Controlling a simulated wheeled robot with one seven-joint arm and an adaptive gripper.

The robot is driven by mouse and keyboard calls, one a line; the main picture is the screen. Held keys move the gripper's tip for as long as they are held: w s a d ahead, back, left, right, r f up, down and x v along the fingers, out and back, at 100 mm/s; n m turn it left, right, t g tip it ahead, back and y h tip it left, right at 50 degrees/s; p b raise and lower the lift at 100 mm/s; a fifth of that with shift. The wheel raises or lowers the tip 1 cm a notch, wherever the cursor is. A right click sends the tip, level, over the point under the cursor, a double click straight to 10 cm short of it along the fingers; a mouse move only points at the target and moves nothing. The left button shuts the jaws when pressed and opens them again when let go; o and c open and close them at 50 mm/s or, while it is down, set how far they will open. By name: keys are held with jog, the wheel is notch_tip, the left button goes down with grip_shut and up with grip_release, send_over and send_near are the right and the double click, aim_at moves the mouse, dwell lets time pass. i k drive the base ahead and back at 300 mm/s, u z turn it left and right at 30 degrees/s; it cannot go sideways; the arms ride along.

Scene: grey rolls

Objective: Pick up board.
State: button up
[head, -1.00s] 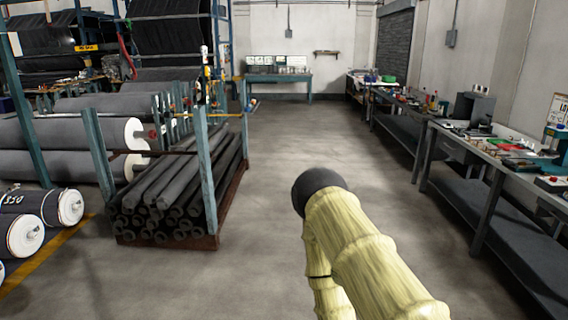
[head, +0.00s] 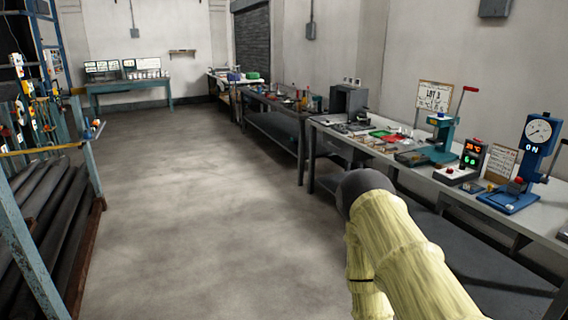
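A small board with writing (head: 434,96) stands upright at the back of the right workbench, near the wall. A second, smaller board or card with writing (head: 501,163) stands on the same bench between a red-digit display box and a blue gauge stand. I cannot tell which of these is the task's board. My yellow-sleeved arm with a dark rounded end reaches up from the lower right, in front of the bench. My gripper does not show.
The right workbench (head: 352,152) holds a teal press (head: 441,140), a display box (head: 470,160), a blue gauge stand (head: 530,165) and small parts. A rack of dark rolls (head: 50,215) stands left. The grey floor (head: 190,200) between is clear.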

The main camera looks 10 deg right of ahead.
aim_at(353, 136)
jog(key=z, duration=0.45)
jog(key=i, duration=1.9)
jog(key=z, duration=0.45)
jog(key=i, duration=0.85)
jog(key=z, duration=0.05)
